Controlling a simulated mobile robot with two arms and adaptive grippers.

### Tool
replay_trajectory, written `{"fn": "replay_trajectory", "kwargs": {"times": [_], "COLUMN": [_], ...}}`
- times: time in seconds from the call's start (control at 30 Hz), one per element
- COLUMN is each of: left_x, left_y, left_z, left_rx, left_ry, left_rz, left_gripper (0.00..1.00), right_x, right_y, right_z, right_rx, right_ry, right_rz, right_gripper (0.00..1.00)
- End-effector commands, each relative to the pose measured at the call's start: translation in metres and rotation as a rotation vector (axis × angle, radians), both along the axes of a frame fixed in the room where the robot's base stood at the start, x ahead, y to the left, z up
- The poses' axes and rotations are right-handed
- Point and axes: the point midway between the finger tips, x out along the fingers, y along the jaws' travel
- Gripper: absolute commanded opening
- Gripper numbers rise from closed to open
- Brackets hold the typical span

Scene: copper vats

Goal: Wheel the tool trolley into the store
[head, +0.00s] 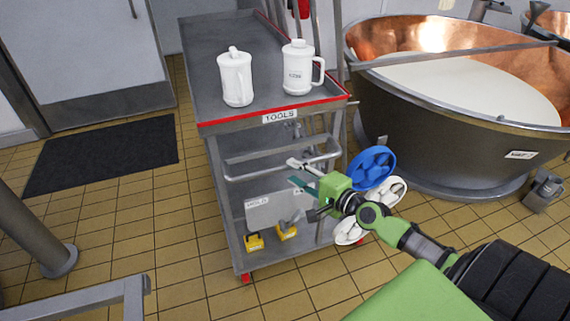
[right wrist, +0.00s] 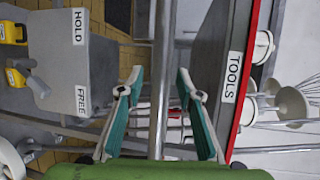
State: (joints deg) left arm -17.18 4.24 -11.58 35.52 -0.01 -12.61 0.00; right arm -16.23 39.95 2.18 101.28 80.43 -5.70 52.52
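The tool trolley (head: 238,45) stands in the middle of the head view, grey with a red front edge and a TOOLS label (head: 280,116). Its bar handle (head: 255,175) juts out below the top. My right gripper (head: 296,172) is at the handle's right part. In the right wrist view its teal fingers (right wrist: 160,78) are open, with the handle bar (right wrist: 162,60) between them and gaps on both sides. A plate marked HOLD and FREE (right wrist: 88,60) is low on the trolley, above two yellow pedals (head: 254,242). My left gripper is not in view. No store sign shows.
Two white lidded mugs (head: 236,80) stand on the trolley top. A copper vat (head: 440,130) of pale liquid is close on the right. Blue and white wheels (head: 372,168) show behind my right arm.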

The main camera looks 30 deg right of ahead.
Motion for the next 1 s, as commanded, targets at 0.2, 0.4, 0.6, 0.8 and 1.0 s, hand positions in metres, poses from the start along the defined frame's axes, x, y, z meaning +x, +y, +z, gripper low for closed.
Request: {"fn": "replay_trajectory", "kwargs": {"times": [0.2,0.4,0.6,0.8,1.0], "left_x": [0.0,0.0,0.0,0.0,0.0], "left_y": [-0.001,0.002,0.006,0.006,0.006], "left_z": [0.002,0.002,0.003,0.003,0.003], "left_rx": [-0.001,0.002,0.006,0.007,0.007], "left_ry": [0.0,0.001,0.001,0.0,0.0], "left_rz": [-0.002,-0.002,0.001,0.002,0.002], "left_gripper": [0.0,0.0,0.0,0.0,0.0], "right_x": [0.031,0.045,0.048,0.048,0.048], "right_y": [0.005,0.007,0.008,0.008,0.008], "right_z": [-0.005,-0.009,-0.009,-0.009,-0.009], "right_rx": [0.0,0.0,-0.001,-0.001,-0.001], "right_ry": [-0.002,-0.001,0.0,0.0,0.0], "right_rz": [-0.001,-0.001,-0.001,-0.001,-0.001], "right_gripper": [0.33,0.33,0.33,0.2,0.0]}}
